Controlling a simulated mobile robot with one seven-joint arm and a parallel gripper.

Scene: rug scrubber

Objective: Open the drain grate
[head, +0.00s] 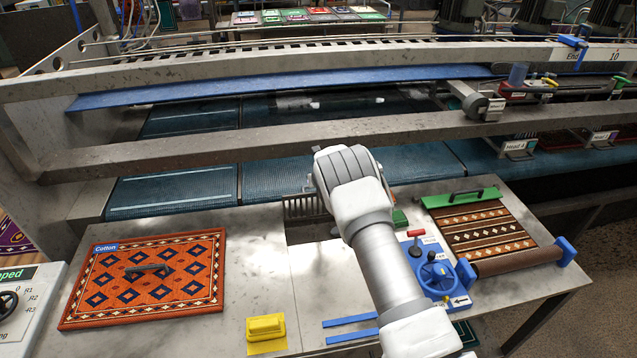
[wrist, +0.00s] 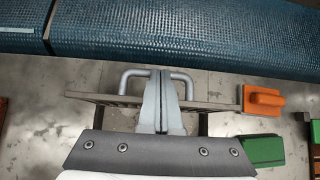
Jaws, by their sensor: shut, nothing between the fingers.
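The grey drain grate (head: 301,207) appears raised on edge at the back of a recess (head: 305,234) in the metal table, partly hidden by my arm. In the wrist view the grate (wrist: 90,98) looks nearly edge-on, with a U-shaped metal handle (wrist: 131,76) on its far side. My gripper (wrist: 163,74) is shut and empty. Its fingers overlap the middle of the handle in this view; I cannot tell whether they touch the grate or handle. The fingers are hidden in the head view.
An orange lever (wrist: 264,100) and a green block (wrist: 262,150) sit right of the grate. An orange patterned rug sample (head: 150,280), a yellow block (head: 266,327) and a blue handwheel panel (head: 434,275) occupy the table.

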